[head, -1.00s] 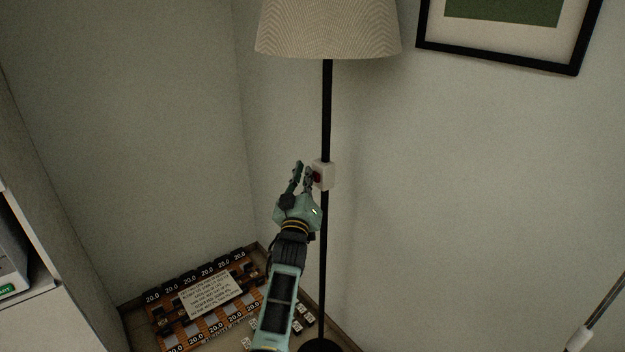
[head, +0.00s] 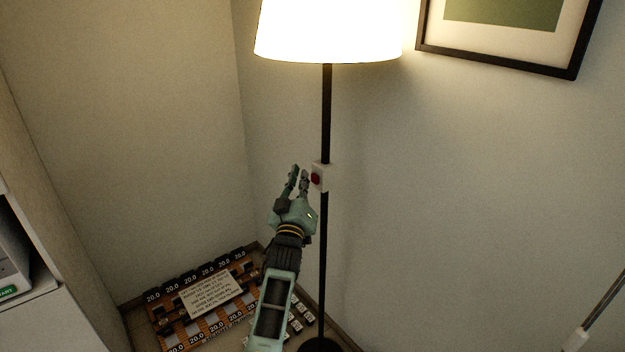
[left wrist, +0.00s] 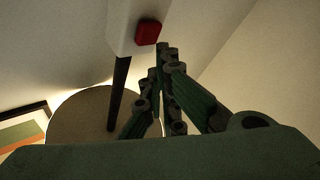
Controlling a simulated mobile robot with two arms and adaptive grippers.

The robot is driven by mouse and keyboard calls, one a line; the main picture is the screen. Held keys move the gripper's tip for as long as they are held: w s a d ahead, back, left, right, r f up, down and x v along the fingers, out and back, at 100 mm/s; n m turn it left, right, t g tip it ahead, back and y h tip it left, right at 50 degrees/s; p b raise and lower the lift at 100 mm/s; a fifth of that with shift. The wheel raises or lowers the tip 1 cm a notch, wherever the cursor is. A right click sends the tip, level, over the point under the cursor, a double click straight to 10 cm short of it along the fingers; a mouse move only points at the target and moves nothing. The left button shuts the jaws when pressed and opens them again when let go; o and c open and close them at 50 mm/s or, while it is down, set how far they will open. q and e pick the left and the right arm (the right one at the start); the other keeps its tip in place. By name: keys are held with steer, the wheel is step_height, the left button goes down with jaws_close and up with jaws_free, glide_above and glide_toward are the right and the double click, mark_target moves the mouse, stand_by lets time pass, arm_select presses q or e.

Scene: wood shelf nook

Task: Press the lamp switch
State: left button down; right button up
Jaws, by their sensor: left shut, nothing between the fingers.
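The floor lamp has a black pole (head: 326,120) and a wide shade (head: 328,30), which is brightly lit. A white switch box with a red button (head: 316,179) is fixed partway up the pole. In the left wrist view the red button (left wrist: 148,32) shows on the white box (left wrist: 122,28). My left gripper (head: 298,171) is shut and empty, just left of the button, with a small gap between them in the head view. Its fingers (left wrist: 165,55) also show in the left wrist view, close to the button. My right gripper is not in view.
A board with orange-and-black rows and a paper note (head: 212,292) lies on the floor behind my left arm. A framed picture (head: 500,52) hangs at upper right. A white cabinet (head: 35,315) stands at left.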

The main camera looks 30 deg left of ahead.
arm_select(q)
steer(key=s+a+p, duration=0.2)
steer(key=s+p, duration=0.1)
steer(key=s, duration=0.2)
steer(key=shift+s+a+p, duration=0.15)
steer(key=shift+s+p, duration=0.15)
steer(key=shift+p, duration=0.05)
stand_by(0.3)
